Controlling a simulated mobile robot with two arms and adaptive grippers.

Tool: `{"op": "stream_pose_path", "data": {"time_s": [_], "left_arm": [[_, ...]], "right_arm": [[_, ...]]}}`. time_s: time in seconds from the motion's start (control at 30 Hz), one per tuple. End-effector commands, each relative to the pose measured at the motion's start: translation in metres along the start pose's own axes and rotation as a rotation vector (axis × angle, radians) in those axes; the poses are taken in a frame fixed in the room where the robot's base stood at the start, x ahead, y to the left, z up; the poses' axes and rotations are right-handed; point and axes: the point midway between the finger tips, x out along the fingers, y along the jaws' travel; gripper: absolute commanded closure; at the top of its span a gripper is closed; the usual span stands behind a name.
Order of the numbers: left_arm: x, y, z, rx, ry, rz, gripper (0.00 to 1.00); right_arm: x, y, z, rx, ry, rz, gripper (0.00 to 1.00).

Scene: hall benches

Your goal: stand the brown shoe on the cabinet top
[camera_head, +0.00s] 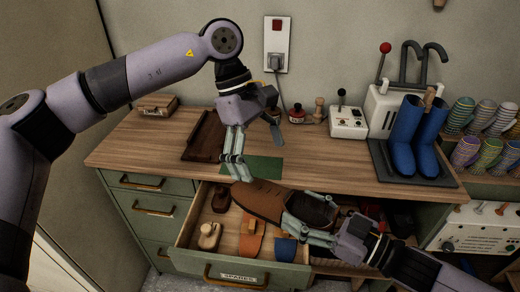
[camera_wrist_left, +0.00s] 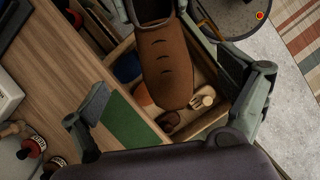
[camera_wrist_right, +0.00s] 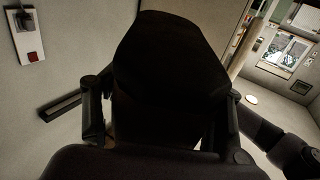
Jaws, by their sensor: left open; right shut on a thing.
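The brown shoe (camera_head: 266,200) is held above the open drawer in the head view, its toe pointing left. My right gripper (camera_head: 298,220) is shut on the shoe near its dark opening. The shoe also shows in the left wrist view (camera_wrist_left: 172,65), and its dark underside or heel fills the middle of the right wrist view (camera_wrist_right: 165,75).
The open drawer (camera_head: 185,240) holds wooden and coloured pieces. A green mat (camera_head: 262,167) and a dark tray (camera_head: 203,137) lie on the top. Blue boots (camera_head: 405,125) stand at right, beside a white switch box (camera_head: 347,122). The front middle of the top is clear.

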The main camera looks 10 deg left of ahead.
Motion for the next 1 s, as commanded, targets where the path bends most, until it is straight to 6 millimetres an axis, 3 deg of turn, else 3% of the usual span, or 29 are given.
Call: {"op": "stream_pose_path", "data": {"time_s": [0.5, 0.7, 1.0], "left_arm": [[0.091, -0.001, 0.001, -0.002, -0.004, -0.002, 0.07], [0.106, 0.0, 0.001, -0.003, -0.005, 0.0, 0.07], [0.108, 0.0, 0.001, -0.003, -0.005, 0.001, 0.07]], "right_arm": [[0.0, 0.0, -0.001, -0.001, 0.003, -0.001, 0.74], [0.0, 0.0, -0.001, -0.001, 0.003, -0.001, 0.74], [0.0, 0.0, -0.001, -0.001, 0.003, -0.001, 0.74]]}}
